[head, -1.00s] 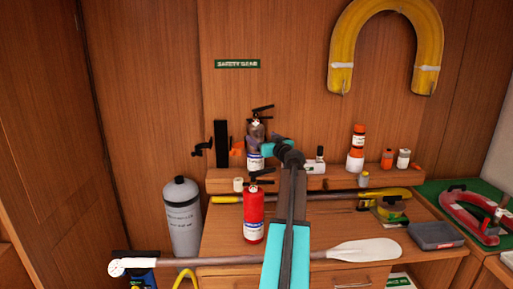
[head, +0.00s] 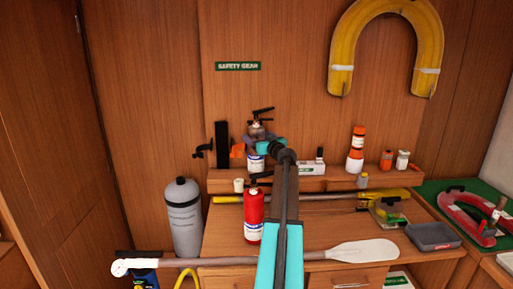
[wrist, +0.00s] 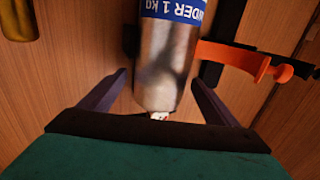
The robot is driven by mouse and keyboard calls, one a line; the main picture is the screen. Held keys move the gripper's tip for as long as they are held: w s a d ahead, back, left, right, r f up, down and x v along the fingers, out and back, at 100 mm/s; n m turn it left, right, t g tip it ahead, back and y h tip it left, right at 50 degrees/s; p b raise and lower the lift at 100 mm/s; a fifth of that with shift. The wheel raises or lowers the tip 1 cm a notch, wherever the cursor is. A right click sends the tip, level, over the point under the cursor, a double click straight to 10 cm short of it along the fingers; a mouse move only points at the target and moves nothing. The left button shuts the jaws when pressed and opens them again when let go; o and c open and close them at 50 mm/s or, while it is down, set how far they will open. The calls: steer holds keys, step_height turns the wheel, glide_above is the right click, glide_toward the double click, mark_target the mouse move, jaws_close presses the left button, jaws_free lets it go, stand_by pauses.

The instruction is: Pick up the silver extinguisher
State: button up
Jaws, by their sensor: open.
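The silver extinguisher (head: 256,131), with a black handle and a blue-and-white label, stands upright on the raised shelf at the back wall. My gripper (head: 264,145) is at its body in the head view and hides part of its middle. In the wrist view the silver extinguisher (wrist: 163,65) lies between the two fingers of my open gripper (wrist: 153,88). There is a visible gap between the left finger and the metal; the right finger is closer to it. The view does not show clear contact.
A red extinguisher (head: 253,213) stands in front, left of my arm. An orange item (head: 238,150) and a black upright block (head: 222,143) are close on the left. A white box (head: 311,168) is on the right. A paddle (head: 350,252) crosses the desk front.

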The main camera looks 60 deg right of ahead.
steer(key=shift+w, duration=0.1)
stand_by(0.5)
jaws_close()
steer(key=shift+r, duration=0.15)
